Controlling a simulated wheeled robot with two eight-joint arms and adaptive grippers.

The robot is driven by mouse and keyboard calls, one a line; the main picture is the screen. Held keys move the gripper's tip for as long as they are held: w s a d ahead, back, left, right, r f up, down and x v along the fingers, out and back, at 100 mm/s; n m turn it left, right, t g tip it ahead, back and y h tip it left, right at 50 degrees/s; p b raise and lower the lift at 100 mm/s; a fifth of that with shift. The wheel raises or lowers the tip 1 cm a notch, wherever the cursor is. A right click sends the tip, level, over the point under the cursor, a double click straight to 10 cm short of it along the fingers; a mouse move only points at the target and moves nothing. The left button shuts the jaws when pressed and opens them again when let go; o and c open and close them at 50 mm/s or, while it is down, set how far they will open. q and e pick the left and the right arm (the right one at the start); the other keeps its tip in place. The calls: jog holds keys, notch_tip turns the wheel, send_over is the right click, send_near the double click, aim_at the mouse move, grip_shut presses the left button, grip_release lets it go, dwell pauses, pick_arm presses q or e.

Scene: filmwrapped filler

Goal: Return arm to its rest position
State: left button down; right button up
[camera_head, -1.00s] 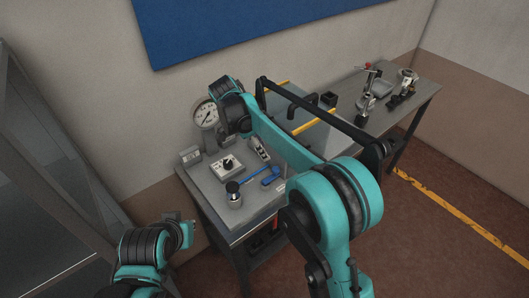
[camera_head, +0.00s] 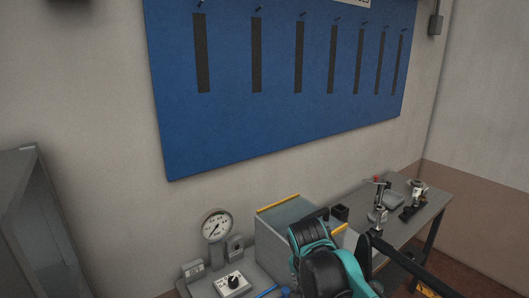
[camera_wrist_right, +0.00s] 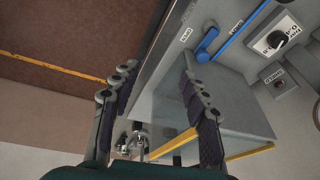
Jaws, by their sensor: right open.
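My right arm (camera_head: 325,262) shows at the bottom of the head view, right of centre, as teal and black links in front of the grey box. Its gripper cannot be made out there. In the right wrist view, my right gripper (camera_wrist_right: 158,82) is open, with its two dark-padded fingers spread apart and nothing between them. The fingers are seen against the bench edge, the box side and the floor. My left arm and gripper are outside both current views.
A grey box (camera_head: 285,213) with yellow edges stands on the bench beside the gauge (camera_head: 216,225) and knob unit (camera_head: 232,284). Clamps (camera_head: 378,205) stand farther right. A blue board (camera_head: 280,90) hangs above.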

jog(key=s+d+f+n+t+b, duration=0.1)
jog(key=s+d+f+n+t, duration=0.1)
jog(key=s, duration=0.5)
jog(key=s+d+f+n+t+y+b, duration=0.1)
jog(key=s+d+f+n+t, duration=0.1)
jog(key=s+d+f+n, duration=0.2)
jog(key=s+f+n, duration=0.2)
jog(key=s, duration=0.2)
jog(key=shift+s+f+y, duration=0.15)
jog(key=shift+f+y, duration=0.15)
dwell(1.6)
